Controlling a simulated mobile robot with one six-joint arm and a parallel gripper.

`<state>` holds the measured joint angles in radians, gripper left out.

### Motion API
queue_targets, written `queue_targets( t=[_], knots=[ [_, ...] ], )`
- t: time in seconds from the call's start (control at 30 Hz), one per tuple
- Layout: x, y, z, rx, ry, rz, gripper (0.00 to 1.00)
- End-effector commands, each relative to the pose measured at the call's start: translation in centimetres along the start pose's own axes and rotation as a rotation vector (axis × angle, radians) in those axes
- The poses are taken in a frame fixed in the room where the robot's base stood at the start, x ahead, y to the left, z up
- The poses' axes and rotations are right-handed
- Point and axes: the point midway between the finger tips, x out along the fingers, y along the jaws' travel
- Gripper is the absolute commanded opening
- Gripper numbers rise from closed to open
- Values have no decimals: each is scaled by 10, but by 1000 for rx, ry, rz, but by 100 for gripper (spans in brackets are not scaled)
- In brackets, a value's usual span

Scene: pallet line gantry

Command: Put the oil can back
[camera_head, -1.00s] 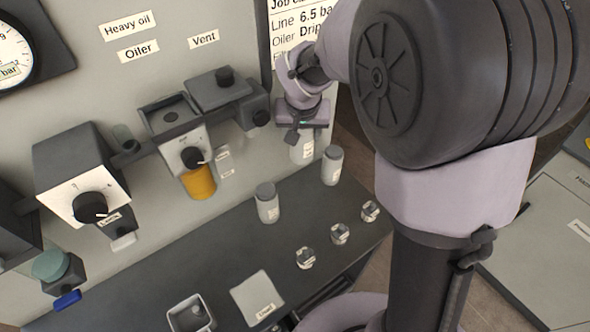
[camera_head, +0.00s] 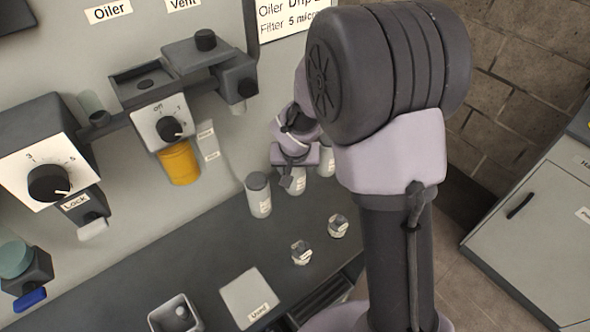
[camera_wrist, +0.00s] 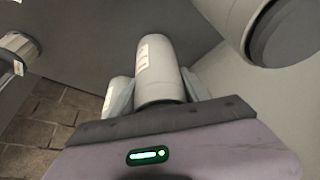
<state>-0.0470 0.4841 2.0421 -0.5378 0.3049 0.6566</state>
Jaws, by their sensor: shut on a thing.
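My gripper (camera_head: 296,176) is shut on a pale grey can (camera_head: 298,184) with a white label, low over the back of the dark bench. In the wrist view the held can (camera_wrist: 160,72) points away between the fingers. I cannot tell whether its base touches the bench. The labels are too small to read, so I cannot tell which can is the oil can.
The dark bench (camera_head: 222,250) carries metal fittings (camera_head: 301,252), a plate marked "Used" (camera_head: 248,297) and a small open box (camera_head: 176,314). A dial unit (camera_head: 163,126) with an amber bowl (camera_head: 179,163) hangs on the panel. A grey cabinet (camera_head: 545,225) stands at right.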

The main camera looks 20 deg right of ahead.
Motion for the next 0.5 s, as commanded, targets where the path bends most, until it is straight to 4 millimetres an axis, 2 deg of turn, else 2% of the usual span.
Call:
queue_targets(
  t=[0.17,0.2,0.3,0.5],
  knots=[
    [4,0,1,0,1,0,0],
    [3,0,2,0,0,0,58],
    [3,0,1,0,0,0,76],
    [2,0,1,0,0,0,76]
  ],
)
